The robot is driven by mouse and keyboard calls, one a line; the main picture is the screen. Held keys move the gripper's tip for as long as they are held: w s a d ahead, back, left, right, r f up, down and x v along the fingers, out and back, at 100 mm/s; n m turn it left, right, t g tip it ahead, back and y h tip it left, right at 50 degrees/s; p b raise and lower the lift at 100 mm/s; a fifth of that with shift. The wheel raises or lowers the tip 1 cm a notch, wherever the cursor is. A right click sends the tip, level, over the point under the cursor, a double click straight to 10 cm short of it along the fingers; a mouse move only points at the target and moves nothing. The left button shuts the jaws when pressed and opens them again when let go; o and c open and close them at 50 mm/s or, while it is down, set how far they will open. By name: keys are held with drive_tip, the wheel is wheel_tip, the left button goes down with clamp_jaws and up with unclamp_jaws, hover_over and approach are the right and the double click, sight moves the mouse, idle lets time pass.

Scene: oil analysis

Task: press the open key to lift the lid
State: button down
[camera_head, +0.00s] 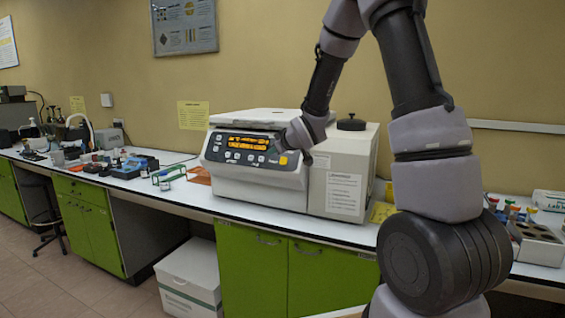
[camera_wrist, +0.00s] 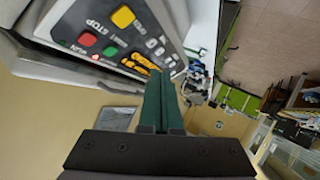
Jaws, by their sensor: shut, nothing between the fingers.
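A white benchtop machine (camera_head: 265,190) stands on the bench with its lid (camera_head: 250,117) down. Its sloping front panel (camera_head: 240,158) has a lit orange display and a row of keys, with a yellow key (camera_head: 283,160) at the right end. In the wrist view the panel is turned and close, showing the yellow key (camera_wrist: 123,17), a red key (camera_wrist: 87,40) and a green key (camera_wrist: 110,51). The small labels are hard to read. My gripper (camera_wrist: 161,85) is shut and empty, its green fingers beside the panel. In the head view the fingers cannot be made out clearly.
A rack with coloured caps (camera_head: 535,240) stands at the far right. Small bottles and a blue tray (camera_head: 128,168) lie to the left. The bench front edge is close below the machine.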

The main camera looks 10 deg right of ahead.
sight(280, 161)
drive_tip(key=w+d+f, duration=0.4)
drive_tip(key=w, duration=0.1)
drive_tip(key=shift+w+d+f, duration=0.15)
drive_tip(key=shift+w+f, duration=0.15)
drive_tip(key=shift+w, duration=0.05)
idle(2.0)
drive_tip(key=shift+w+d+f, duration=0.2)
drive_tip(key=shift+w, duration=0.1)
drive_tip(key=shift+w+d+f, duration=0.2)
idle(0.7)
idle(0.4)
drive_tip(key=shift+s+a+r, duration=0.4)
drive_tip(key=shift+s, duration=0.1)
drive_tip(key=s+a+r, duration=0.2)
drive_tip(key=s, duration=0.1)
drive_tip(key=shift+s+a+r, duration=0.25)
drive_tip(key=shift+r, duration=0.1)
